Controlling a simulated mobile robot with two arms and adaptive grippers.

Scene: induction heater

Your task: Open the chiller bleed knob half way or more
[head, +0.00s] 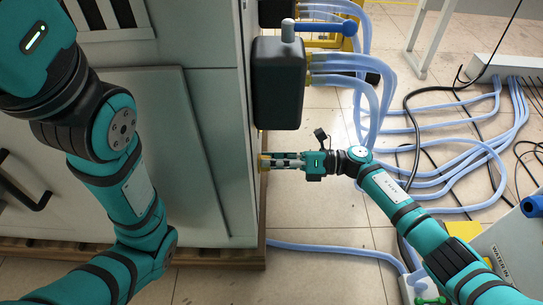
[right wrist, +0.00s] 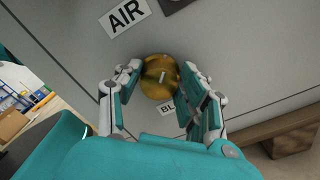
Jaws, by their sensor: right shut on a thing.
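The bleed knob is a round brass-coloured knob (right wrist: 159,78) with a pale line mark on its face. It sits on the grey panel beside a partly covered label starting "BL" (right wrist: 168,108). My right gripper (right wrist: 160,88) has its two fingers on either side of the knob and is shut on it. In the head view my right gripper (head: 276,161) reaches left to the cabinet's side, low down, and the knob is mostly hidden there. My left arm stands at the left of the head view, but its gripper is out of frame.
An "AIR" label (right wrist: 125,16) is above the knob. A dark box (head: 279,82) with a blue-handled valve (head: 318,27) and several pale blue hoses (head: 375,105) stands above my right gripper. Hoses and black cables cover the floor at right. A wooden pallet (head: 225,256) lies under the cabinet.

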